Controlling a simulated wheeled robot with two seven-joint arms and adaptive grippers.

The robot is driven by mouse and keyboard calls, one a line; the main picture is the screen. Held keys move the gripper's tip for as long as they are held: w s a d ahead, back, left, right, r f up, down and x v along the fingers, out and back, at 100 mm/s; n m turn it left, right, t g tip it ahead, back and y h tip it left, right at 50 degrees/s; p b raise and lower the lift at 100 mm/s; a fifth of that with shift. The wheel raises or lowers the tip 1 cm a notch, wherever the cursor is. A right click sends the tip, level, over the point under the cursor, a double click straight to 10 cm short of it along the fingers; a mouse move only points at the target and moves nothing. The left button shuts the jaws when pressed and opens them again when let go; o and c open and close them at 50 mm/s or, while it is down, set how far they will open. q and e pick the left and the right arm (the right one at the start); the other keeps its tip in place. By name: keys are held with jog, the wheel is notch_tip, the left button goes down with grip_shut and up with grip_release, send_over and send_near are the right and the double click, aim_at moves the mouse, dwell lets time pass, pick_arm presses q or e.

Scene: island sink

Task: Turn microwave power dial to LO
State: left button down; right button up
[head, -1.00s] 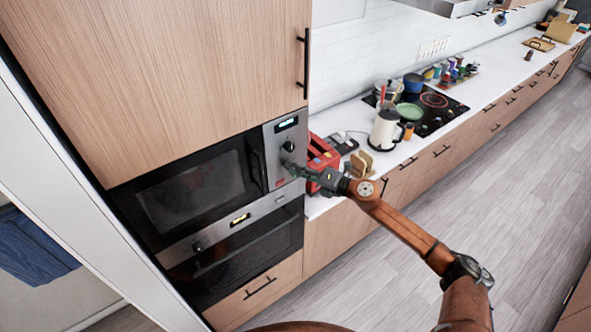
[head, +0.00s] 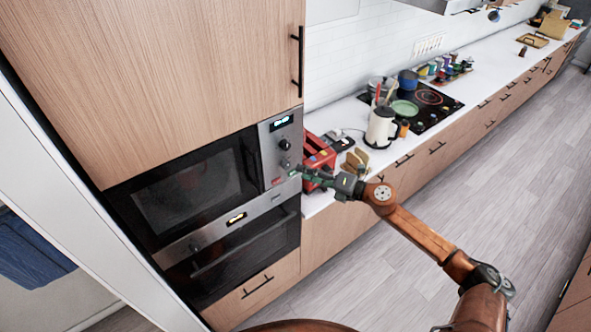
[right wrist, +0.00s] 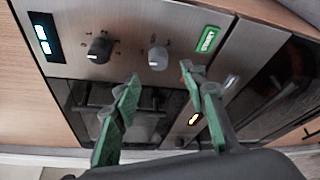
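The microwave (head: 195,185) is built into the wood cabinet, its control panel on the right side. In the right wrist view the panel carries a lit display, a dark dial (right wrist: 100,48) and a grey dial (right wrist: 158,57). The dark dial also shows in the head view (head: 284,144). The dial markings are too small to read, so I cannot tell which dial sets power. My right gripper (right wrist: 165,88) is open and empty in front of the panel, apart from both dials, its fingers spread below the grey one. My left gripper is out of view.
A green START button (right wrist: 207,39) lies beside the grey dial. An oven (head: 245,262) sits below the microwave. A red toaster (head: 318,158) stands on the counter close to my right gripper. A kettle (head: 381,128) is farther along. Open floor lies at the right.

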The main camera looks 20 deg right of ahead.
jog(key=v, duration=0.5)
jog(key=shift+s+d+r, duration=0.1)
jog(key=shift+s+d, duration=0.1)
jog(key=shift+s, duration=0.05)
